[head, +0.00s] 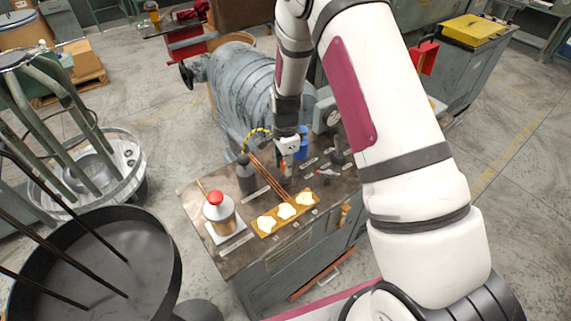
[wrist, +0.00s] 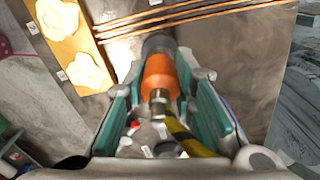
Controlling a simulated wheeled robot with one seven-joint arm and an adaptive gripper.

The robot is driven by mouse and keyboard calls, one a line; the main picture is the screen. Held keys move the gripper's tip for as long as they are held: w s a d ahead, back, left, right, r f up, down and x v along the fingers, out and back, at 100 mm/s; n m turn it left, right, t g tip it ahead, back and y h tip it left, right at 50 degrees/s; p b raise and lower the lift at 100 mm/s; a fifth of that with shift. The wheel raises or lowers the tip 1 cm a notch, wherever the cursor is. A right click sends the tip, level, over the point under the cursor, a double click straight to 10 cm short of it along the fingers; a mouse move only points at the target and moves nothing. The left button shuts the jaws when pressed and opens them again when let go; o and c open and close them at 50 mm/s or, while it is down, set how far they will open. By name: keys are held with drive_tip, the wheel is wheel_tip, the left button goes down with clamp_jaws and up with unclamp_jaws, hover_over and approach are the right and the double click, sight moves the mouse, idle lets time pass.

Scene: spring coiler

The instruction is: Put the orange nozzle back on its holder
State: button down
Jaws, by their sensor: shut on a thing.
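The orange nozzle (wrist: 161,74) is between the teal-padded fingers of my gripper (wrist: 160,84) in the wrist view. The gripper is shut on it. A metal fitting and a yellow-and-black hose (wrist: 184,136) are at its near end. A dark grey round part (wrist: 158,43) is at its far end; I cannot tell whether this is the holder or how far the nozzle sits in it. In the head view my gripper (head: 287,155) points down over the workbench, and the arm hides part of the nozzle.
The workbench (head: 238,262) also holds a red-topped container (head: 217,209), a wooden board (head: 265,227) with pale pieces, copper rods (head: 268,180) and a dark bottle-shaped item (head: 246,174). A large grey ribbed machine (head: 240,88) stands behind. A dark round bin (head: 95,265) is at the left.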

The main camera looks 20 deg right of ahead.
drive_tip(key=shift+f, duration=0.5)
idle(0.4)
drive_tip(key=c, duration=1.3)
unclamp_jaws()
wheel_tip(320, 180, up, 12)
drive_tip(key=shift+f, duration=0.1)
drive_tip(key=shift+r+p, duration=1.4)
drive_tip(key=shift+r, duration=5.15)
